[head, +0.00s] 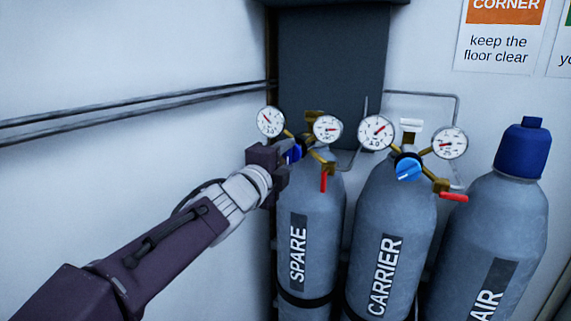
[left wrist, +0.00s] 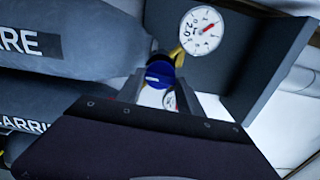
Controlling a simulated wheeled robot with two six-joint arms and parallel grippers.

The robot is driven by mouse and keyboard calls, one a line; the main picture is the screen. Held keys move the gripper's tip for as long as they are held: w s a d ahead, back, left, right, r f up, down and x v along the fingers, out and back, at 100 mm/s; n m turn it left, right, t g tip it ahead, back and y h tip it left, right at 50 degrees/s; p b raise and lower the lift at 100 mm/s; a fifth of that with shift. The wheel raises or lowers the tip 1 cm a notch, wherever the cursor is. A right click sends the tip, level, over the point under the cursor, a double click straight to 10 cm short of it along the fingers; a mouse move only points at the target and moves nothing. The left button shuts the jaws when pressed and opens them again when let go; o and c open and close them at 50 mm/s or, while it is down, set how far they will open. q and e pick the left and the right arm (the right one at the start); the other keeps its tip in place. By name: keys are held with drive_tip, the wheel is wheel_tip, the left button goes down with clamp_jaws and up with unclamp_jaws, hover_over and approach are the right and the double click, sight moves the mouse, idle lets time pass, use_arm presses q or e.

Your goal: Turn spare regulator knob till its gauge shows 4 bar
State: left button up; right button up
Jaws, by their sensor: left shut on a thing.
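The grey spare cylinder (head: 312,225) stands at the left of the cylinder row, its regulator on top. Its blue regulator knob (head: 294,153) is partly hidden by my left gripper (head: 284,160), which is shut on it from the left. In the left wrist view the blue knob (left wrist: 160,74) sits between the fingertips. The regulator carries a left gauge (head: 270,121) and a right gauge (head: 327,128), both with red needles; their figures are too small to read. One gauge (left wrist: 200,32) shows large in the left wrist view, needle slanting up right. My right gripper is out of view.
The carrier cylinder (head: 390,235), with its own gauges and blue knob (head: 408,169), stands close on the right. The blue-capped air cylinder (head: 490,235) stands farther right. A red lever (head: 324,182) hangs by the spare regulator. Pipes (head: 130,107) run along the left wall.

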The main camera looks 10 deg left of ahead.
use_arm(q)
drive_tip(key=m+b, duration=0.1)
drive_tip(key=m, duration=0.4)
drive_tip(key=shift+f, duration=0.1)
drive_tip(key=shift+m, duration=0.3)
idle(0.4)
drive_tip(key=o, duration=1.4)
